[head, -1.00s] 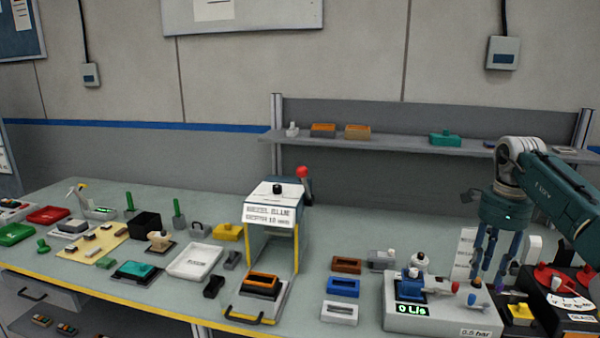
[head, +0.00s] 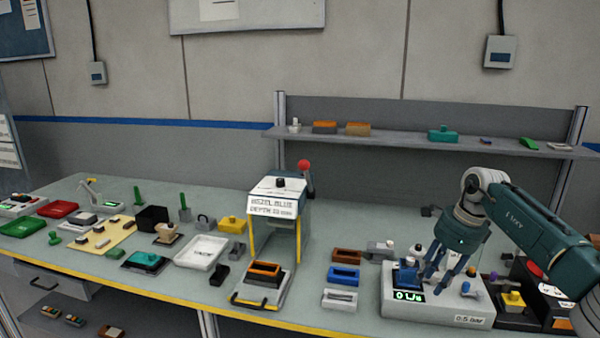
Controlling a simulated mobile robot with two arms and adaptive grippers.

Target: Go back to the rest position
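My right gripper (head: 442,281) comes in from the right on a green arm. Its blue fingers point down and stand apart, with nothing visible between them. It is in front of or above the white test station (head: 440,308), which has a green-lit display and a "0.5 bar" label. The blue fitting (head: 407,274) on the station is just left of the fingers. I cannot tell whether the fingers touch the station. My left gripper is out of view.
A press (head: 277,205) with a red-knobbed lever stands mid-bench. Blue (head: 343,276) and brown (head: 347,256) trays lie left of the station. A black unit (head: 519,316) is at right. A shelf (head: 400,141) runs behind. Several small parts cover the left bench.

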